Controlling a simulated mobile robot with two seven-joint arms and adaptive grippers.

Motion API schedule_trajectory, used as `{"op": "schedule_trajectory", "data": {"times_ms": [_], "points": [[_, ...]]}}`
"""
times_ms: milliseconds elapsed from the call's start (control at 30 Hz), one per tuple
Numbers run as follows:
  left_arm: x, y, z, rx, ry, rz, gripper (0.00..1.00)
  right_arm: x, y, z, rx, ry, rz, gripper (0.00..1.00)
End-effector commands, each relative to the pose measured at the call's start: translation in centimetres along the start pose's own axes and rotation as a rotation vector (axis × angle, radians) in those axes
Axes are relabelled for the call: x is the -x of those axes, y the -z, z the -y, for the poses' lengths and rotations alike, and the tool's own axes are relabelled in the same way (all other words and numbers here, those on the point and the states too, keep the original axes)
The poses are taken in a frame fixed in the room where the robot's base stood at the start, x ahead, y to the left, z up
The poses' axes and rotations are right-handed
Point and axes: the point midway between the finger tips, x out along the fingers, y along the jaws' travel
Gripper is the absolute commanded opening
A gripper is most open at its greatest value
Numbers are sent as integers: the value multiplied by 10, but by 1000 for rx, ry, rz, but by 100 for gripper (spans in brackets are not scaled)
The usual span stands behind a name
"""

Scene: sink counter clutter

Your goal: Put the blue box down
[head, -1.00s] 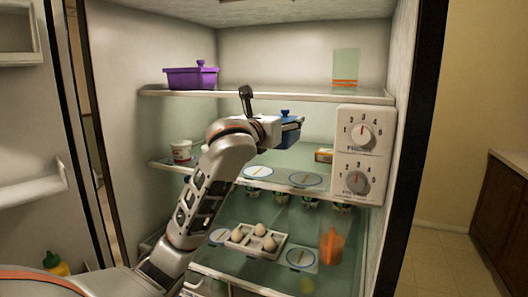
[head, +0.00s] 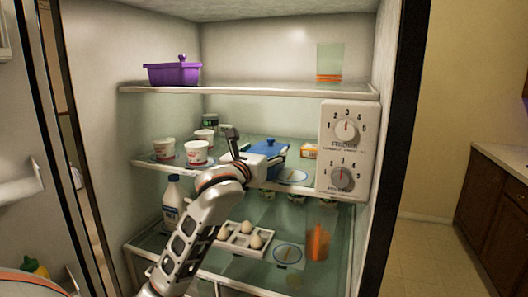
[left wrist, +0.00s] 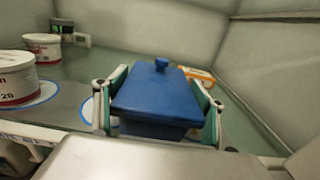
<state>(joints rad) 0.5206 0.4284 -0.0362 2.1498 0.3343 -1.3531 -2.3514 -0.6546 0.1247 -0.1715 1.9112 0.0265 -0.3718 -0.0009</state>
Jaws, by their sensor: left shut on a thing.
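The blue box (head: 266,150) has a lid with a small knob. It is at the middle shelf (head: 310,188) of the open fridge, right of centre. My left gripper (head: 256,158) is shut on it. In the left wrist view the blue box (left wrist: 157,95) sits level between the two fingers of my left gripper (left wrist: 158,118), one on each side. I cannot tell whether its base touches the shelf. My right gripper is not in view.
White tubs (head: 197,152) stand on the middle shelf to the left, and an orange-and-white packet (head: 309,150) lies to the right. A dial panel (head: 346,150) borders the shelf's right end. A purple dish (head: 173,72) is on the top shelf; eggs in a tray (head: 242,240) are below.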

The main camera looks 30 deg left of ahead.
Motion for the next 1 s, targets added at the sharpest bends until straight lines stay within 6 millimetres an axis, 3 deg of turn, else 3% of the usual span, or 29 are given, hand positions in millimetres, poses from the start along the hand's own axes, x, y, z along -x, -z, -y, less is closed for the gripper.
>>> {"op": "schedule_trajectory", "data": {"times_ms": [333, 367, 400, 433, 1000], "points": [[0, 1, 0, -1, 0, 3, 44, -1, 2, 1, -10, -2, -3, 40], [0, 2, 0, -1, 0, 2, 75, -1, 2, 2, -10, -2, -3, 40], [0, 2, 0, -1, 0, 2, 85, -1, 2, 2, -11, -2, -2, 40], [0, 2, 0, -1, 0, 2, 89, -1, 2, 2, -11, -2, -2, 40], [-3, -1, 0, -2, 0, 1, 89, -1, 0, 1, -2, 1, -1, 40]]}}
